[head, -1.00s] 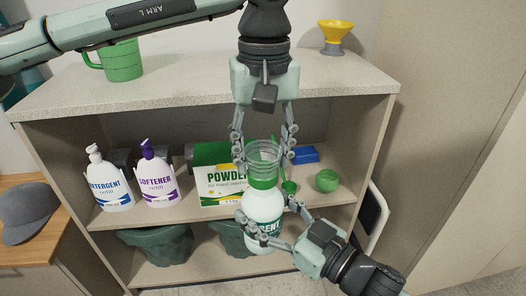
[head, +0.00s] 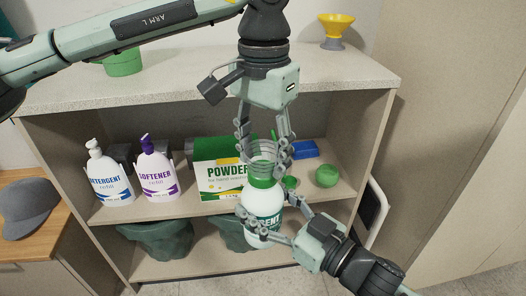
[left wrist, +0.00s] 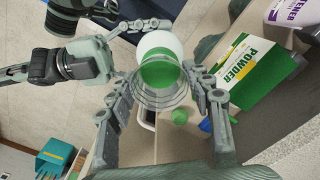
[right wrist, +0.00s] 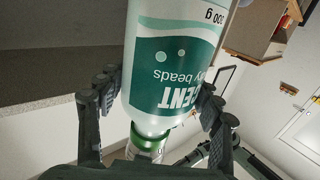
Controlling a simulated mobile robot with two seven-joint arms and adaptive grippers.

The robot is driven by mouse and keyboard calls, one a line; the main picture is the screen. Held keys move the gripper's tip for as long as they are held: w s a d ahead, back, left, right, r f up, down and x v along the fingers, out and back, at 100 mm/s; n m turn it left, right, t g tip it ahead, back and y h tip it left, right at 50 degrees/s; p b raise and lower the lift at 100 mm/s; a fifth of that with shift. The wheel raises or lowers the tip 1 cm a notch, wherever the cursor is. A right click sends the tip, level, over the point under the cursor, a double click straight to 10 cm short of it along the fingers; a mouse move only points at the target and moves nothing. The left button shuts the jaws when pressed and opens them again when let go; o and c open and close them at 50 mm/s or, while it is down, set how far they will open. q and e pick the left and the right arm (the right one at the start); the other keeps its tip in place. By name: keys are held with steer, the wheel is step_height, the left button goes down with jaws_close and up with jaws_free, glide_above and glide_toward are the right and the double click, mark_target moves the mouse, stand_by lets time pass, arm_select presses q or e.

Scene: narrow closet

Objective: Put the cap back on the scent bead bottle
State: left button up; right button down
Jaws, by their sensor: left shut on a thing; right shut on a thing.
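The scent bead bottle (head: 262,204), white with a green collar and a teal label, stands roughly upright in front of the shelf. My right gripper (head: 268,210) is shut on its body. The bottle fills much of the right wrist view (right wrist: 175,60). The clear ridged cap (head: 262,150) is over the bottle's green top. My left gripper (head: 264,160) points down and is shut on the cap. In the left wrist view the cap (left wrist: 158,98) lies over the green top, roughly in line with the bottle. I cannot tell how far down it is seated.
On the shelf behind stand a detergent bottle (head: 110,178), a softener bottle (head: 155,175), a powder box (head: 220,175), a green ball (head: 326,176) and a blue item (head: 304,149). A green mug (head: 124,62) and yellow funnel (head: 337,28) are on top.

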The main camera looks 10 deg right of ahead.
arm_select(q)
steer(key=m, duration=0.6)
steer(key=o, duration=0.9)
steer(key=shift+c, duration=0.2)
steer(key=shift+r, duration=2.3)
